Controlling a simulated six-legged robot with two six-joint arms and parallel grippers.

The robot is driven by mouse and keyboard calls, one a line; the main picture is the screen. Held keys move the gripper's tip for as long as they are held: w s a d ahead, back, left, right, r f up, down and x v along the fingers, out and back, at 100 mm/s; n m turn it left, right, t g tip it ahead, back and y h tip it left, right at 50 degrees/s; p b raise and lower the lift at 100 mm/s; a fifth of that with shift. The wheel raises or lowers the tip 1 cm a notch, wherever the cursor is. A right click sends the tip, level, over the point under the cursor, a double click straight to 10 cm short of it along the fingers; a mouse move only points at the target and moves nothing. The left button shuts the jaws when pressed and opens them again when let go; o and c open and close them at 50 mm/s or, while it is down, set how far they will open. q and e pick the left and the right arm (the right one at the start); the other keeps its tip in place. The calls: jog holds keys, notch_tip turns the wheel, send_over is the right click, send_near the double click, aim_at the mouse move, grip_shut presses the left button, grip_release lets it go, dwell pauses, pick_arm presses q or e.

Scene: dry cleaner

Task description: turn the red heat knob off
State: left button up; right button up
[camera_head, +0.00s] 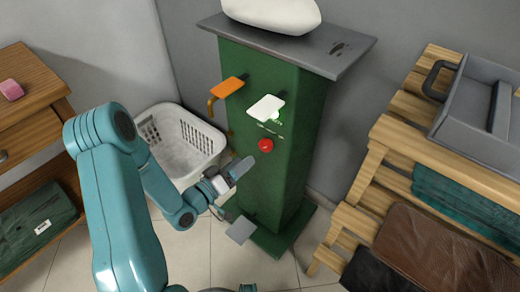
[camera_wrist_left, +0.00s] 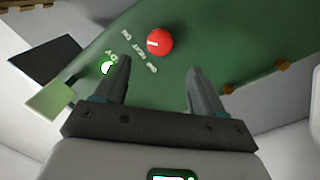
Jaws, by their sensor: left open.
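The red heat knob (camera_head: 266,145) is a round red knob on the front of a green cabinet (camera_head: 290,185). The left wrist view shows the knob (camera_wrist_left: 159,41) with a short white line on its face and small white lettering beside it. My left gripper (camera_head: 236,172) is just below and left of the knob in the head view. In the left wrist view its two fingers (camera_wrist_left: 158,78) are apart with nothing between them, and the knob lies beyond the tips, apart from them. A small green light (camera_wrist_left: 107,68) glows near one finger. My right gripper is not in view.
A white pad (camera_head: 265,108) and an orange pad (camera_head: 227,88) stick out above the knob. A grey plate (camera_head: 241,230) sticks out low down. A white basket (camera_head: 184,145) stands left, a wooden rack (camera_head: 400,135) right. A grey top (camera_head: 290,45) overhangs the cabinet.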

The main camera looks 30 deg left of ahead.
aim_at(262, 147)
pick_arm(q)
jog(key=w, duration=0.2)
jog(key=w+d, duration=0.1)
jog(key=w, duration=0.5)
jog(key=shift+w+d, duration=0.2)
jog(key=c, duration=1.1)
